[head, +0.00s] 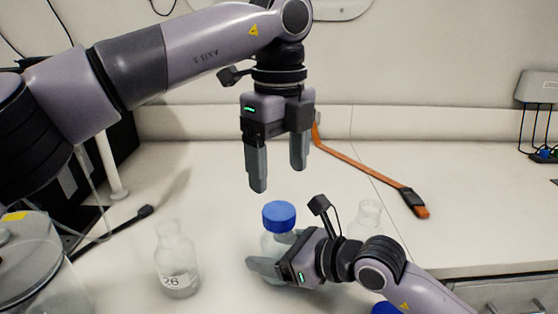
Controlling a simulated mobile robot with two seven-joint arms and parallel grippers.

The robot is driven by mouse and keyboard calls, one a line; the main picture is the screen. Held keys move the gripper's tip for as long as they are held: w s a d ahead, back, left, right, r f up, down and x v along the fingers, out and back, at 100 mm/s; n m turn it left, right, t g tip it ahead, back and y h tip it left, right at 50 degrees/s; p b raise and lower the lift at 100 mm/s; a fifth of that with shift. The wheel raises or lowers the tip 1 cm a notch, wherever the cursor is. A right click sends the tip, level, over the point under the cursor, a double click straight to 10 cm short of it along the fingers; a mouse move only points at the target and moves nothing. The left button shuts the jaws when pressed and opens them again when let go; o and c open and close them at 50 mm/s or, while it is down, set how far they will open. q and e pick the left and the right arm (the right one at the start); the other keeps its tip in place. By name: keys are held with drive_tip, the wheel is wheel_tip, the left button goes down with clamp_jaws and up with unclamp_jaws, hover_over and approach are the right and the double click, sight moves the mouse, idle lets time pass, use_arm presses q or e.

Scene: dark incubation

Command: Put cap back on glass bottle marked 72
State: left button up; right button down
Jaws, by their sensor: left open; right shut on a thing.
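A glass bottle (275,241) with a blue cap (279,216) on its top stands upright on the white bench. My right gripper (268,268) is shut on this bottle, low on its body. Any number on it is hidden. My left gripper (278,178) is open and empty, pointing down, a short way above the blue cap. An open glass bottle marked 26 (176,262) stands to the left. Another open glass bottle (368,217) stands behind my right arm, its lower part hidden. A second blue cap (385,308) shows at the bottom edge, mostly cut off.
An orange strap with a black buckle (367,174) lies across the back right of the bench. A clear round container (38,262) stands at the lower left. A grey box with cables (540,90) is at the far right.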

sight(279, 210)
use_arm(q)
drive_tip(key=shift+f, duration=4)
drive_tip(key=c, duration=1.1)
drive_tip(key=m, duration=0.6)
drive_tip(key=shift+m, duration=0.3)
drive_tip(key=o, duration=1.2)
